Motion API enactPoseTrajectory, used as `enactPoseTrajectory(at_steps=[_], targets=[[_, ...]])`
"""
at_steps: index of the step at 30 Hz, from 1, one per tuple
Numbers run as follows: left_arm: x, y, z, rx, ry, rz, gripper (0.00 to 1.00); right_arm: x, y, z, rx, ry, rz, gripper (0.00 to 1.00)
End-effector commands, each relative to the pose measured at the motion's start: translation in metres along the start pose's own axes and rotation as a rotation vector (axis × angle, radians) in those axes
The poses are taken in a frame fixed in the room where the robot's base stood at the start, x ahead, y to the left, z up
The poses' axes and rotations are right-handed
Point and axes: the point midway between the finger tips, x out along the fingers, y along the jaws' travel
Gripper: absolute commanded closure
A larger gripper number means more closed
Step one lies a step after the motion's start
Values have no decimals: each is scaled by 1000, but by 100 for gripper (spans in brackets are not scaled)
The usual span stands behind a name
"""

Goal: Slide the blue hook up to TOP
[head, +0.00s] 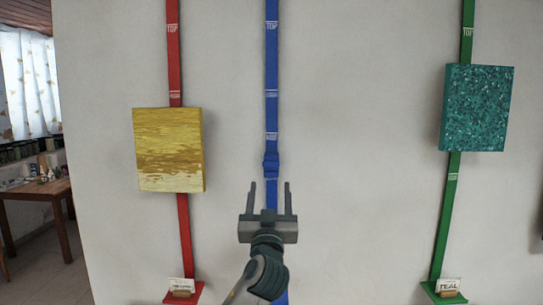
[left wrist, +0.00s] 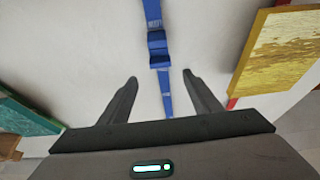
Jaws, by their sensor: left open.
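The blue rail (head: 271,60) runs vertically on the white wall, with a TOP mark (head: 271,26) near its upper end and further marks lower down. The blue hook (head: 271,161) sits on the rail below the lowest mark I can read clearly. It also shows in the left wrist view (left wrist: 158,45). My left gripper (head: 270,186) is open and empty, just below the hook in the head view. Its two fingers stand on either side of the rail, and the hook lies beyond the fingertips in the left wrist view (left wrist: 160,78). My right gripper is not in view.
A yellow panel (head: 168,150) hangs on the red rail (head: 174,50) to the left. A teal panel (head: 477,108) hangs on the green rail (head: 446,200) to the right. Bare wall lies on both sides of the blue rail. A wooden table (head: 35,190) stands far left.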

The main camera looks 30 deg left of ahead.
Motion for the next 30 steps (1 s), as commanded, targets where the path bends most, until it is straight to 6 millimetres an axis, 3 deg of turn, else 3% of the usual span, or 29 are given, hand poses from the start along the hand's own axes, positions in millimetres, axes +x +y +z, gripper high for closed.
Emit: enactPoseTrajectory(at_steps=[8, 24, 30], targets=[[37, -1, -4, 4, 0, -2, 42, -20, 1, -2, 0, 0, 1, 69], [133, -1, -5, 2, -1, -2, 42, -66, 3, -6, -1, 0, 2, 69], [156, -1, -2, 2, -1, -2, 42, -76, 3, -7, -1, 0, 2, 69]])
